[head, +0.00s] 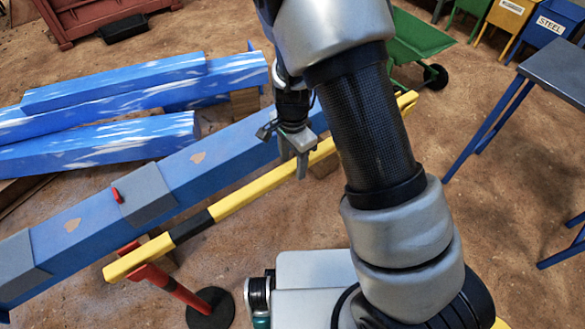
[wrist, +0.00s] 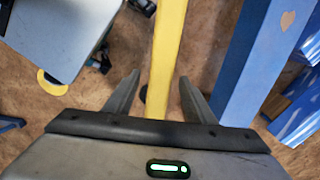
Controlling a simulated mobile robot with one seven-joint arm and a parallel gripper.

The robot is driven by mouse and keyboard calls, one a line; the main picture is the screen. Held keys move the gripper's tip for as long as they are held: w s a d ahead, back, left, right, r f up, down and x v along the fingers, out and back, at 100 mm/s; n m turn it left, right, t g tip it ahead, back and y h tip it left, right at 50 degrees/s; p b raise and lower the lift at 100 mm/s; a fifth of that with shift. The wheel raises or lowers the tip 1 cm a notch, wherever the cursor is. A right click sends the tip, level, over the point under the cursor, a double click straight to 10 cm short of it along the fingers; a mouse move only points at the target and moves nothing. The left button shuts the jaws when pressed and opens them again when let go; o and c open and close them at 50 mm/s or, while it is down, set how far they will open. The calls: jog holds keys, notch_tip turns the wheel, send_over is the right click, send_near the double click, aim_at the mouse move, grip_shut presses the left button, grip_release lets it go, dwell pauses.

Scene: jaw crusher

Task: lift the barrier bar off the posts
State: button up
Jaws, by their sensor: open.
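The barrier bar (head: 240,197) is a long yellow bar with a black band. It runs diagonally in the head view, alongside a thick blue beam. Its near end rests at a red post (head: 175,288) with a round black base. My arm hides part of the bar's far side, and I cannot make out a second post. My gripper (head: 297,163) points down at the bar's middle stretch, open. In the wrist view the bar (wrist: 168,50) passes between the two spread fingers of my gripper (wrist: 159,76), with gaps showing. I cannot tell whether the fingertips reach below its top.
The thick blue beam (head: 95,222) with grey bands lies close beside the bar. More blue beams (head: 110,90) are stacked at left. A green wheelbarrow (head: 418,42) and bins (head: 552,24) stand behind. A dark table (head: 555,70) is at right. Open dirt floor lies between.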

grip_shut()
jog(key=shift+r, duration=0.1)
